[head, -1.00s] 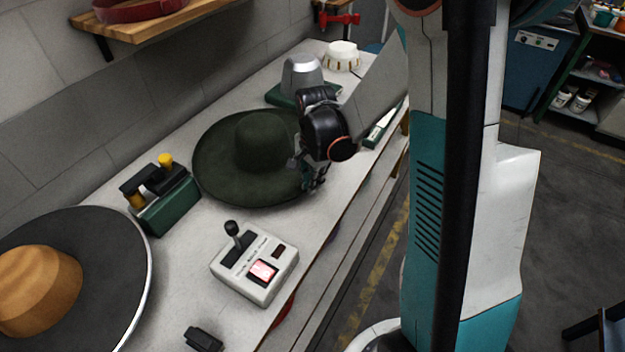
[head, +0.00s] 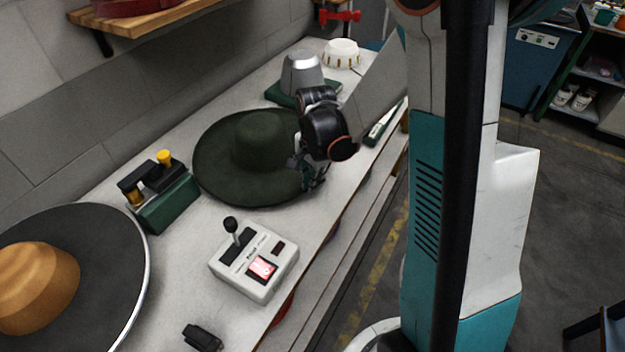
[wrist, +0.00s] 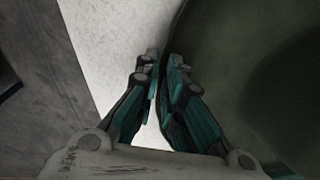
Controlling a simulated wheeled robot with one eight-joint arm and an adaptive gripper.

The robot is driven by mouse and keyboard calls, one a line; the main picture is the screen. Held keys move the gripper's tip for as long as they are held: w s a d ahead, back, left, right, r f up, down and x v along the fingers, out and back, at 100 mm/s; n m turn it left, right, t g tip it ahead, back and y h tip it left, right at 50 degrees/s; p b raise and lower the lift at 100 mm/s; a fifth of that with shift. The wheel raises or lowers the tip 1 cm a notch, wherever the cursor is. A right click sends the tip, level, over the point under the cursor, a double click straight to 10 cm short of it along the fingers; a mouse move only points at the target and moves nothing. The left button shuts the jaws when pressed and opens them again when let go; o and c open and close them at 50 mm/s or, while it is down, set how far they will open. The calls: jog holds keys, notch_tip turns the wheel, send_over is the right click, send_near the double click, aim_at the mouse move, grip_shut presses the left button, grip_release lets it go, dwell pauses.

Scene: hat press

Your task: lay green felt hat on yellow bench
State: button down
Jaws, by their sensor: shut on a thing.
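The green felt hat (head: 221,171) lies brim down on the white worktop, its domed crown upright, in the head view. My gripper (head: 310,180) is at the right edge of its brim, and my wrist hides part of that edge. In the wrist view my gripper (wrist: 163,85) has its fingers close together along the brim's edge, shut on it. The hat's dark green brim (wrist: 225,60) fills the right side of that view. No yellow bench can be made out for certain.
A grey control box (head: 255,262) with a lever and lit red button stands in front of the hat. A metal dome (head: 301,72) stands behind.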

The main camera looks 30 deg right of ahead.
jog(key=shift+f, duration=0.3)
jog(key=c, duration=1.6)
grip_release()
jog(key=shift+c, duration=0.2)
jog(key=shift+r, duration=0.1)
notch_tip(320, 180, up, 12)
jog(key=shift+s, duration=0.25)
jog(key=s+a+r+n+t, duration=0.3)
jog(key=s+n, duration=0.4)
jog(key=s+a+r+n+t, duration=0.3)
jog(key=s+r+n, duration=0.1)
jog(key=s+n, duration=0.3)
jog(key=shift+s+a+r+n+t, duration=0.2)
jog(key=shift+s+a+n+t, duration=0.1)
jog(key=shift+s, duration=0.2)
